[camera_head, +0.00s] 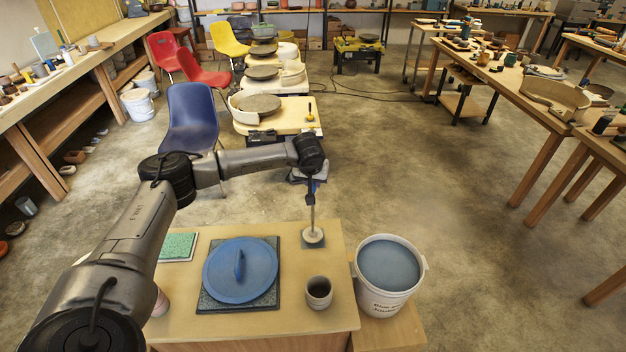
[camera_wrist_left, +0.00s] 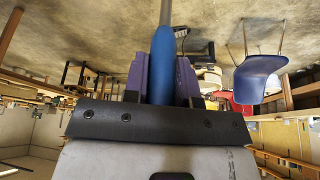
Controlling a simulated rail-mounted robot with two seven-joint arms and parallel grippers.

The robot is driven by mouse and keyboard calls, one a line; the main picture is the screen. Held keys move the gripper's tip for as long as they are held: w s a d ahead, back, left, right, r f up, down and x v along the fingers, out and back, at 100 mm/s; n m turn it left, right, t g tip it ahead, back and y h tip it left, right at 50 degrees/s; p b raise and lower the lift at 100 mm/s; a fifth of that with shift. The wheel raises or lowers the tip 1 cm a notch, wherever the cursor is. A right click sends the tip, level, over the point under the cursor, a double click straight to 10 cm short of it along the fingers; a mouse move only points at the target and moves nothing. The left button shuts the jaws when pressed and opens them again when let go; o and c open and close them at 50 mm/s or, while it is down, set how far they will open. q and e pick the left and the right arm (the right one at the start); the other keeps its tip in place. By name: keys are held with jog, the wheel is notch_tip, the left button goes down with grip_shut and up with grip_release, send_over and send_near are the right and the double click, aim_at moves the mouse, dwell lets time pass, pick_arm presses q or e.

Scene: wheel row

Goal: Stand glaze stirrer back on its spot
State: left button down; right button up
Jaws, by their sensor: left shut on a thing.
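The glaze stirrer (camera_head: 312,213) has a blue handle, a thin shaft and a pale round disc at its lower end. It hangs upright below my left gripper (camera_head: 311,184), which is shut on the handle. In the left wrist view the blue handle (camera_wrist_left: 162,62) sits between the purple fingers of my left gripper (camera_wrist_left: 163,78). The disc is over a small dark square mat (camera_head: 322,244) at the table's back right. I cannot tell whether the disc touches the mat. My right gripper is not in view.
On the table (camera_head: 215,325) are a blue lid (camera_head: 222,272) on a dark square board, a dark cup (camera_head: 319,293) in front of the mat, and a green sponge-like pad (camera_head: 178,246). A white bucket of blue glaze (camera_head: 388,275) stands to the right.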

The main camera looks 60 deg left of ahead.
pick_arm(q)
jog(key=shift+f+b, duration=0.4)
jog(key=shift+f, duration=0.55)
dwell(0.4)
jog(key=c, duration=0.8)
grip_release()
jog(key=shift+c, duration=0.2)
jog(key=p+v, duration=0.4)
jog(key=shift+r, duration=0.3)
jog(key=shift+p+v, duration=1.5)
jog(key=shift+v, duration=0.2)
